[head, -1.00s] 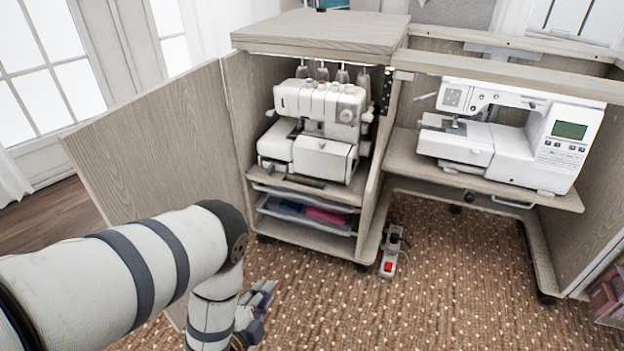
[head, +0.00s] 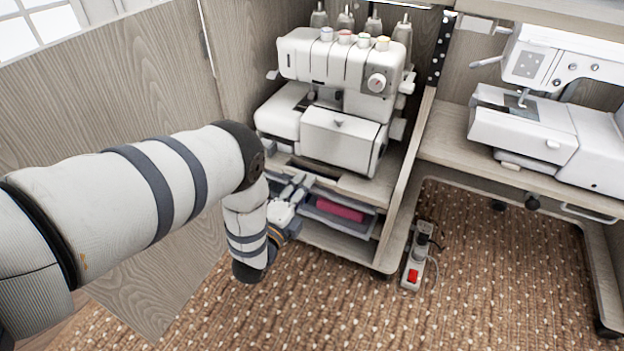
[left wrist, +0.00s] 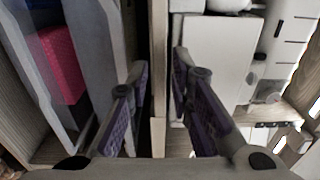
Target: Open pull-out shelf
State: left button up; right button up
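The pull-out shelf (head: 372,189) is the light wood board under the white serger (head: 338,140) in the left part of the cabinet. My left gripper (head: 299,186) is in front of the shelf's front edge, toward its left side. In the left wrist view the two dark-padded fingers (left wrist: 160,68) are apart, with the shelf's edge (left wrist: 158,138) showing as a narrow light strip between them. I cannot tell whether either finger touches it. My right gripper is not in view.
The open cabinet door (head: 110,110) stands left behind my arm. A power strip (head: 415,258) lies on the carpet to the right. A sewing machine (head: 540,130) sits on the right-hand shelf.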

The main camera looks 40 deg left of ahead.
pick_arm(q)
jog(key=b+x, duration=0.1)
jog(key=x, duration=0.3)
jog(key=shift+s, duration=0.1)
grip_shut()
